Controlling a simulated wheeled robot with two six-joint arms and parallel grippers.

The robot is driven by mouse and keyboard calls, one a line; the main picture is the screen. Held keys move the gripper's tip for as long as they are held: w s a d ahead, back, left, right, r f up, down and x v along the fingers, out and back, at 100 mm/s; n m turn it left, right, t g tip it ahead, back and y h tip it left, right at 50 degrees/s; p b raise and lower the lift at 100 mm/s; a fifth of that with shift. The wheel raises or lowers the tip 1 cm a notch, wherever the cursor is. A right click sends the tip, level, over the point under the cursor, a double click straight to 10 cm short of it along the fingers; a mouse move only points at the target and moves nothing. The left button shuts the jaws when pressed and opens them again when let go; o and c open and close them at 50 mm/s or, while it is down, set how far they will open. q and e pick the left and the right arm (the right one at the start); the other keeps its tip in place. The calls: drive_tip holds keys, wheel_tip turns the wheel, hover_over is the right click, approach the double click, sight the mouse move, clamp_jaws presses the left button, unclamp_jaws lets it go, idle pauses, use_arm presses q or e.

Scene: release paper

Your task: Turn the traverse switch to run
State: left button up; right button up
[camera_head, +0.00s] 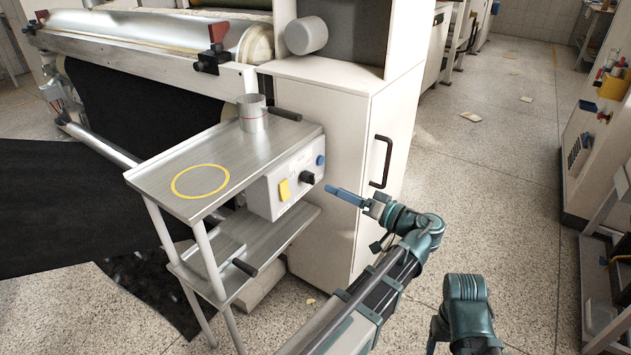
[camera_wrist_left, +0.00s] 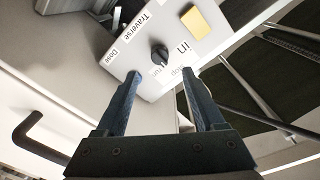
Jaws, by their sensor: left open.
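The traverse switch is a black rotary knob (camera_head: 307,177) on the front of a light grey control box (camera_head: 266,200) under the steel shelf. In the left wrist view the knob (camera_wrist_left: 159,55) sits near printed words including "Traverse", "Dose" and "in"; the small lettering beside it is partly hidden or unclear. My left gripper (camera_head: 345,195) is open and empty, with blue fingers pointing at the panel. In the left wrist view, its fingertips (camera_wrist_left: 162,76) are spread on either side of the knob's line, apart from it. Only a link of my right arm shows in the head view.
The shelf (camera_head: 165,165) bears a metal cup (camera_head: 252,113). A white cabinet (camera_head: 345,240) with a black handle (camera_head: 381,161) stands close behind my gripper. Speckled floor is open at right.

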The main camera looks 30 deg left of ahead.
sight(314, 180)
use_arm(q)
drive_tip(key=a, duration=0.5)
drive_tip(key=w+a, duration=0.1)
drive_tip(key=a, duration=0.2)
drive_tip(key=shift+c, duration=0.3)
clamp_jaws()
